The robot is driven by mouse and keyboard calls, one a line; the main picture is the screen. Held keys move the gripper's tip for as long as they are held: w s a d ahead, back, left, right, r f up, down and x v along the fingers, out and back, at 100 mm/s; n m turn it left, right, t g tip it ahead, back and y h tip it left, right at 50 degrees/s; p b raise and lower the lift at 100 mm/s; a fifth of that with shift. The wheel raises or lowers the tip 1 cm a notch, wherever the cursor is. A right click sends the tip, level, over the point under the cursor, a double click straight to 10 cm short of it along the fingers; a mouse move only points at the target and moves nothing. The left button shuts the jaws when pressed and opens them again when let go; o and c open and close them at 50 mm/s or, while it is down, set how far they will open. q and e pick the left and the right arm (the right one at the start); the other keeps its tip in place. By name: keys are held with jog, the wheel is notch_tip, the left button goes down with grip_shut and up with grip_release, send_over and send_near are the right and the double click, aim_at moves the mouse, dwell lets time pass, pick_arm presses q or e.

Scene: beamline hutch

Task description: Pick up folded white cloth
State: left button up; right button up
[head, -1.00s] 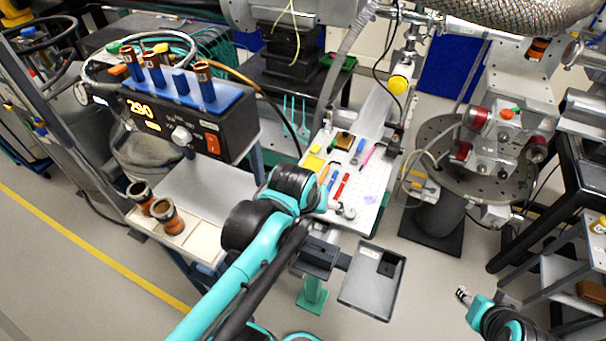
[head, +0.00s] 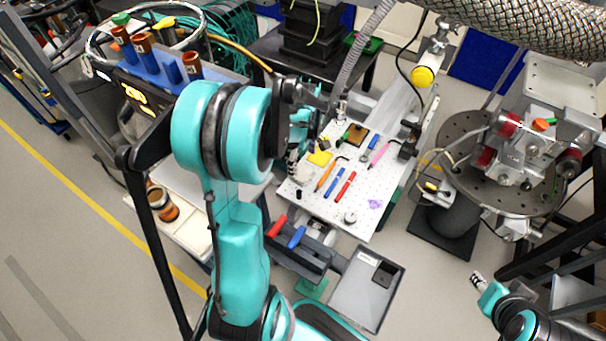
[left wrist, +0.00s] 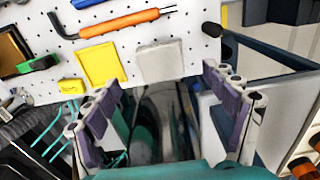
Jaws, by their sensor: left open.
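The folded white cloth (left wrist: 161,62) is a small pale square lying flat on the white perforated board (left wrist: 195,20), near its edge, beside a yellow square. It shows in the head view (head: 304,174) at the board's left edge, partly hidden by my gripper. My left gripper (left wrist: 160,80) is open and empty, its two fingers spread either side of the cloth in the picture and apart from it. In the head view my left gripper (head: 297,160) is above the board's left edge, largely hidden by my arm. My right gripper (head: 478,280) is at the lower right, too small to read.
The board also holds a yellow square (left wrist: 102,64), an orange hex key (left wrist: 120,24), pens and small tools. A grey tray (head: 365,288) sits in front. A rack with brown-topped tubes (head: 170,68) stands left. A round perforated stage (head: 465,150) stands right.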

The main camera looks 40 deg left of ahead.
aim_at(302, 173)
pick_arm(q)
notch_tip(302, 173, down, 5)
jog(key=shift+a+f+b, duration=0.15)
jog(key=shift+b, duration=1)
jog(key=shift+s, duration=0.1)
jog(key=c, duration=1)
jog(key=shift+r, duration=0.2)
notch_tip(302, 173, up, 4)
jog(key=shift+r+p, duration=0.2)
jog(key=shift+p, duration=1)
jog(key=shift+d+r+p, duration=0.5)
jog(key=shift+d+r, duration=0.55)
jog(key=shift+d, duration=0.9)
jog(key=shift+d+r+p, duration=0.55)
jog(key=shift+d+r, duration=0.55)
jog(key=shift+d, duration=0.9)
jog(key=shift+d+r+p, duration=0.5)
jog(key=shift+d+r, duration=0.55)
jog(key=shift+d, duration=0.9)
